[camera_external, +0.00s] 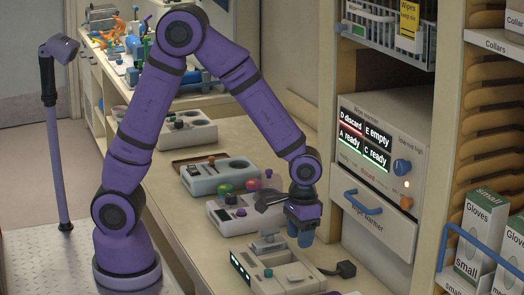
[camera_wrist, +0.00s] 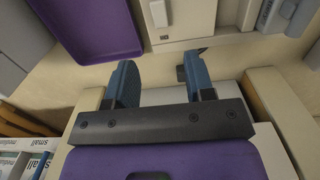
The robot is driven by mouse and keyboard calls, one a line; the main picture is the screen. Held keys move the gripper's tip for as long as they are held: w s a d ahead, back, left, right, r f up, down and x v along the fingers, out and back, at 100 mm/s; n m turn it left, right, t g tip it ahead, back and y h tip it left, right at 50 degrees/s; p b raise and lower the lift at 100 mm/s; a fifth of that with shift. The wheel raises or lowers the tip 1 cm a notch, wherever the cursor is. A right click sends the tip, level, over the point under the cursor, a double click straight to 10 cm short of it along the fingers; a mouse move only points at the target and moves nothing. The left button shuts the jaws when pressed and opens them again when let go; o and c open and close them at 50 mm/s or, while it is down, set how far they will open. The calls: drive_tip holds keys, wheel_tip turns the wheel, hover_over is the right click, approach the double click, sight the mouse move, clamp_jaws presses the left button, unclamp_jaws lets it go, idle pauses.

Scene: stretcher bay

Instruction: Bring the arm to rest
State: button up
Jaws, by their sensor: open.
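My purple arm (camera_external: 150,105) rises from its base at the left, bends at a high elbow and reaches down over the bench at the right. My gripper (camera_external: 302,239) hangs with its blue fingers pointing down, above the far side of the bench, just behind a grey device with a green-lit panel (camera_external: 272,272). In the wrist view my gripper (camera_wrist: 160,78) has its two blue fingers well apart with nothing held between them. I cannot tell how far the fingertips are above the bench surface.
The wipe warmer cabinet (camera_external: 385,150) stands close behind my gripper, with a blue drawer handle (camera_external: 362,203). Several grey devices line the bench (camera_external: 255,140) to the left. Glove boxes (camera_external: 480,235) and shelves are at the right. A black plug (camera_external: 346,269) lies near the device.

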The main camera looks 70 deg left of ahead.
drive_tip(key=s+a+r+t, duration=0.1)
drive_tip(key=s+a+r, duration=0.2)
drive_tip(key=a+r, duration=0.4)
drive_tip(key=s+a+r+t, duration=0.2)
drive_tip(key=s+a+r, duration=0.15)
drive_tip(key=r, duration=0.45)
drive_tip(key=s+a+r+t, duration=0.1)
drive_tip(key=s+a+r, duration=0.3)
drive_tip(key=s, duration=0.2)
drive_tip(key=s+a+r+t, duration=0.1)
drive_tip(key=s+a+r, duration=0.2)
drive_tip(key=s+a, duration=0.2)
drive_tip(key=shift+s+a+r+t, duration=0.25)
drive_tip(key=shift+s+r+t, duration=0.1)
drive_tip(key=shift+s, duration=0.9)
idle(0.5)
